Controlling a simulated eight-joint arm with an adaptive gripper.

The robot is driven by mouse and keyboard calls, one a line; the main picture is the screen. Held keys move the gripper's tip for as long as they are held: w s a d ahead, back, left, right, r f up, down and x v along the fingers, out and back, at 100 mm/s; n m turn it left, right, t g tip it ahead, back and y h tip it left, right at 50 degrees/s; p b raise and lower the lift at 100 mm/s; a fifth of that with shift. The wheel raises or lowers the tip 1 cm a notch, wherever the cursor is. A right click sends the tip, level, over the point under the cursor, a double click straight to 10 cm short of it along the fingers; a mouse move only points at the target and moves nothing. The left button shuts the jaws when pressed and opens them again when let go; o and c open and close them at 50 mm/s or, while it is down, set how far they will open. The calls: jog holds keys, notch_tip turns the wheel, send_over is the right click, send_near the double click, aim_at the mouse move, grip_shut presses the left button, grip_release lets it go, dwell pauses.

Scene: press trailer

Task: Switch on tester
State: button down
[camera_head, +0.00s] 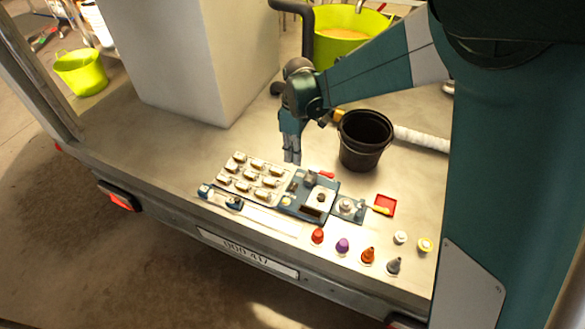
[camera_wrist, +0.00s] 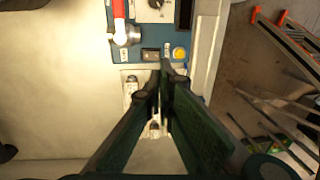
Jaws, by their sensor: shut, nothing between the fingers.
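A blue panel (camera_head: 290,203), which looks like the tester, lies on the trailer bed in the head view. It carries a white plate with a dark knob (camera_head: 320,197) and a red lever (camera_head: 327,174). In the wrist view the blue panel (camera_wrist: 141,36) shows the red lever (camera_wrist: 119,10), a dark rocker-like switch (camera_wrist: 150,54) and a yellow button (camera_wrist: 180,52). My gripper (camera_head: 292,158) is shut and empty, pointing down above the back left of the panel. In the wrist view my fingertips (camera_wrist: 166,66) appear just below the dark switch; contact cannot be told.
A pale board with several switch-like blocks (camera_head: 236,184) adjoins the panel's left. A black bucket (camera_head: 365,140) stands behind right. A red tray (camera_head: 385,204) and several coloured knobs (camera_head: 342,245) sit to the right. A white pillar (camera_head: 200,60) stands behind left. The trailer's front edge is close.

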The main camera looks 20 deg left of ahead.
aim_at(291, 189)
jog(key=f+b, duration=0.1)
jog(key=f, duration=0.3)
jog(key=s+f+b, duration=0.1)
jog(key=f, duration=0.4)
jog(key=f+b, duration=0.1)
jog(key=f, duration=0.3)
jog(key=shift+s+f, duration=0.2)
jog(key=shift+s, duration=0.15)
jog(key=shift+s+f+t, duration=0.2)
jog(key=shift+f+t, duration=0.2)
jog(key=shift+f, duration=0.05)
jog(key=shift+w, duration=0.1)
jog(key=shift+w+r, duration=0.1)
jog(key=shift+w+r, duration=0.25)
jog(key=shift+w, duration=0.3)
jog(key=shift+r, duration=0.15)
